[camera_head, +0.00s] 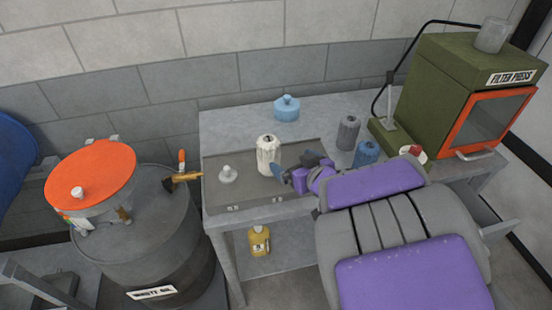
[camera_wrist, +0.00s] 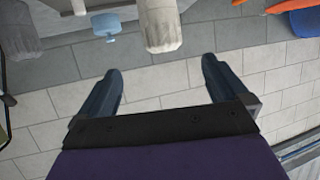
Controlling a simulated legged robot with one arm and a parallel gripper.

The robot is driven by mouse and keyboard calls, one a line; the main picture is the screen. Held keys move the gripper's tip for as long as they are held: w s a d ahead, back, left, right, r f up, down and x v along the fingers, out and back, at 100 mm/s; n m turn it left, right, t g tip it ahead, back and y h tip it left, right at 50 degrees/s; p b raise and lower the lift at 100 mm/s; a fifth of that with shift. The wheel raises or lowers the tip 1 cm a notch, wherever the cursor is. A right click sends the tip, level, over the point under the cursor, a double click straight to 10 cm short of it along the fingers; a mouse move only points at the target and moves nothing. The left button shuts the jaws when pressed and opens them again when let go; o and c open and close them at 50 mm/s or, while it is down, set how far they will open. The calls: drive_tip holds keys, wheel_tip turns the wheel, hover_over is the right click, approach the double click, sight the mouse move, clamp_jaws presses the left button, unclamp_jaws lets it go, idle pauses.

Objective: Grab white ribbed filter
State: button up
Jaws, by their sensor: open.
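The white ribbed filter (camera_head: 268,155) stands upright in the shallow grey tray area of the metal table. It also shows at the top middle of the wrist view (camera_wrist: 162,24), which looks upside down. My gripper (camera_head: 292,168) is open just right of the filter and on its near side in the head view. In the wrist view its two dark blue fingers (camera_wrist: 161,68) are spread wide with nothing between them. The filter lies beyond the fingertips, roughly in line with the gap.
A light blue lidded pot (camera_head: 287,108) stands behind. A grey ribbed filter (camera_head: 348,133) and a blue one (camera_head: 366,153) stand to the right, near the green filter press (camera_head: 440,85). A small pale knobbed piece (camera_head: 228,174) lies left. The waste oil drum (camera_head: 150,240) stands beside the table.

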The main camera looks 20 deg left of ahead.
sight(276, 150)
drive_tip(key=x, duration=0.4)
drive_tip(key=p+x, duration=0.1)
drive_tip(key=x, duration=0.6)
drive_tip(key=shift+s+a, duration=0.1)
drive_tip(key=shift+a, duration=0.45)
drive_tip(key=shift+f, duration=0.1)
drive_tip(key=shift+w+d, duration=0.3)
drive_tip(key=shift+d, duration=0.1)
drive_tip(key=shift+w, duration=0.1)
drive_tip(key=x, duration=0.1)
drive_tip(key=b+x, duration=0.1)
drive_tip(key=x, duration=0.3)
drive_tip(key=shift+a+b, duration=0.4)
drive_tip(key=shift+a, duration=0.15)
drive_tip(key=shift+d, duration=0.35)
drive_tip(key=shift+d+r, duration=0.25)
drive_tip(key=shift+d, duration=0.05)
drive_tip(key=shift+c, duration=1.4)
drive_tip(key=shift+a+f, duration=0.1)
drive_tip(key=shift+a, duration=0.3)
drive_tip(key=c, duration=0.6)
drive_tip(key=shift+d, duration=0.1)
drive_tip(key=c, duration=0.5)
